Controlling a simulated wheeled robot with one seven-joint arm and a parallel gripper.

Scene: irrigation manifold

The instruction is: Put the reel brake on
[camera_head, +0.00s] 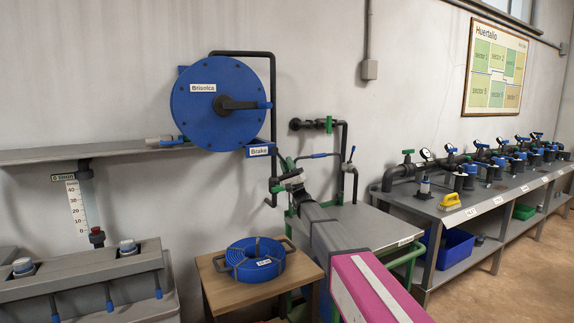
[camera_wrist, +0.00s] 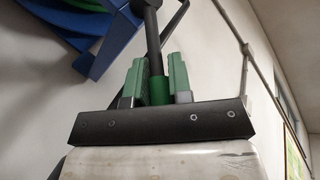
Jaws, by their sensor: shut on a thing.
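The blue hose reel (camera_head: 205,112) hangs on the wall with a black crank. A blue bracket labelled "Brake" (camera_head: 258,151) sits at its lower right. My gripper (camera_head: 291,176) is just right of and below that label. In the wrist view my gripper (camera_wrist: 157,76) has its two green-padded fingers shut on the green grip of a dark lever (camera_wrist: 152,38), which appears to be the brake lever. The lever runs up from between the fingers, beside blue reel parts (camera_wrist: 100,48). In the head view my gripper largely hides the grip.
Black pipes and a valve with a blue handle (camera_head: 318,156) stand close right of my gripper. A grey-topped cart (camera_head: 365,228) is below. A blue hose coil (camera_head: 255,262) lies on a wooden stand. A grey shelf (camera_head: 90,152) runs left of the reel.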

